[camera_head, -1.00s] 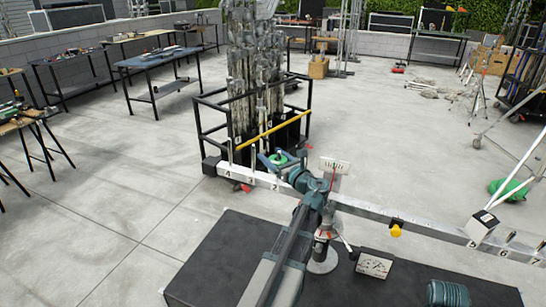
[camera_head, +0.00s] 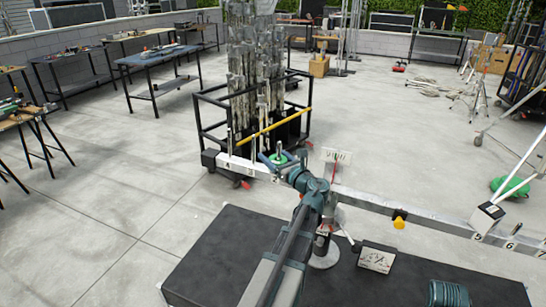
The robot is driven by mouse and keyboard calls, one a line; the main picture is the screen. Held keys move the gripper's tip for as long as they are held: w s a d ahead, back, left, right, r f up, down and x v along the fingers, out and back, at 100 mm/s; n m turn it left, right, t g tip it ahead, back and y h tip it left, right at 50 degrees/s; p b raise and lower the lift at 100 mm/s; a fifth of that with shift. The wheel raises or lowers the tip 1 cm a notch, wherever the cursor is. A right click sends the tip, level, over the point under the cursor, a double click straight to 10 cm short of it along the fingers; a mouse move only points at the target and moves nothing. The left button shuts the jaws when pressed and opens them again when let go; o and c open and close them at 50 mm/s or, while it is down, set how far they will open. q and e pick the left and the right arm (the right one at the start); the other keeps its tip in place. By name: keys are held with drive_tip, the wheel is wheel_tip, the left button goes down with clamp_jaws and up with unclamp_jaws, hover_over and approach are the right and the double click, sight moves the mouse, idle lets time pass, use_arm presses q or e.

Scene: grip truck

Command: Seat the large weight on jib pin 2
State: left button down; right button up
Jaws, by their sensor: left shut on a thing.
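My left gripper (camera_head: 274,159) is shut on a round weight with a green and silver top (camera_head: 281,158). The gripper and arm hide part of the weight. It sits at the left part of the long pale jib (camera_head: 375,203), over or close beside it. I cannot tell whether the weight touches the jib or is around a pin. Two thin upright pins (camera_head: 254,157) show to the left of the weight. The jib's numbers there are small, and pin 2 is not clear behind the gripper.
The jib crosses above a black platform (camera_head: 225,258) with a gauge box (camera_head: 376,257) on it. A yellow part (camera_head: 399,222) hangs from the jib, and a white block (camera_head: 488,217) sits farther right. A black-framed cart (camera_head: 215,125) of metal poles stands behind the left end.

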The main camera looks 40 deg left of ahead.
use_arm(q)
unclamp_jaws()
drive_tip(key=v, duration=1.4)
idle(0.6)
